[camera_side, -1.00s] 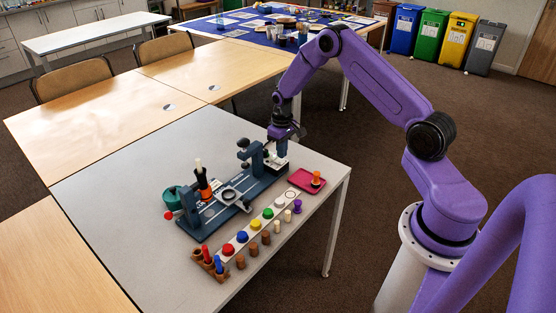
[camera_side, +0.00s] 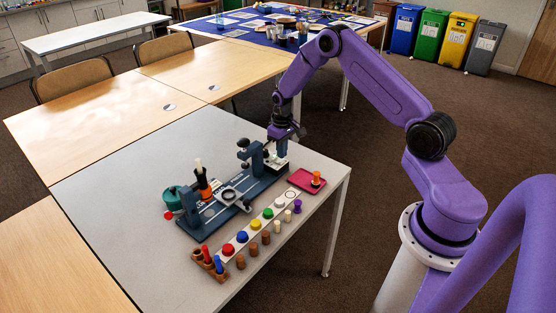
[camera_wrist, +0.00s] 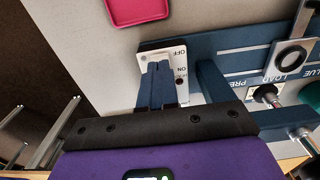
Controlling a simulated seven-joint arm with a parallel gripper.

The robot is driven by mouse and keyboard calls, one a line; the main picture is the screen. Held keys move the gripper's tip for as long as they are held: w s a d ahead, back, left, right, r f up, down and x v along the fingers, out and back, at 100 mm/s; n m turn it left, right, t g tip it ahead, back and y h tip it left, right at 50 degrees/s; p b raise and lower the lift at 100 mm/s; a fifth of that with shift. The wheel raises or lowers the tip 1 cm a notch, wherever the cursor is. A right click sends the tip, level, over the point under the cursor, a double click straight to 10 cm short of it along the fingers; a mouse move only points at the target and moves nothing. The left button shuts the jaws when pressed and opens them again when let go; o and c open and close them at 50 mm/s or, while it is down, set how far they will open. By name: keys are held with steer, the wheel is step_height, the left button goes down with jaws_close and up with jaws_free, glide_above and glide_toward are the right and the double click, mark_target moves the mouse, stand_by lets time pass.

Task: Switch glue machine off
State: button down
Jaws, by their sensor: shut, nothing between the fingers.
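The glue machine (camera_side: 228,203) is a long dark blue base with a press, a ring-shaped load station and a glue station on the grey table. Its white switch plate (camera_side: 277,166) is at the right end. In the wrist view the plate (camera_wrist: 178,62) shows the words OFF and ON, with OFF nearer the top. My gripper (camera_side: 282,153) is shut and empty, pointing down over this plate. In the wrist view its blue fingers (camera_wrist: 158,80) cover part of the plate. The switch lever is mostly hidden, so its position and any contact cannot be told.
The press column (camera_side: 257,158) stands close to the left of my gripper. A pink tray (camera_side: 301,183) with an orange peg lies to the right. A white strip (camera_side: 235,252) with coloured knobs and several pegs line the front. The table's left part is clear.

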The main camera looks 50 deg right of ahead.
steer(key=shift+f, duration=1)
stand_by(0.3)
step_height(320, 180, up, 8)
stand_by(1.1)
steer(key=s+a+r+n, duration=0.3)
steer(key=s+a+r, duration=0.35)
steer(key=a, duration=0.35)
steer(key=s+a+r+n, duration=0.3)
steer(key=s+a+r, duration=0.35)
steer(key=a, duration=0.35)
steer(key=s+r+n, duration=0.2)
steer(key=s+n, duration=0.1)
steer(key=s, duration=0.8)
steer(key=s+a+r+n, duration=0.1)
steer(key=s+r+n, duration=0.1)
steer(key=s, duration=1)
steer(key=shift+s+a+r+n, duration=0.25)
steer(key=shift+s+n, duration=0.05)
steer(key=shift+n, duration=0.5)
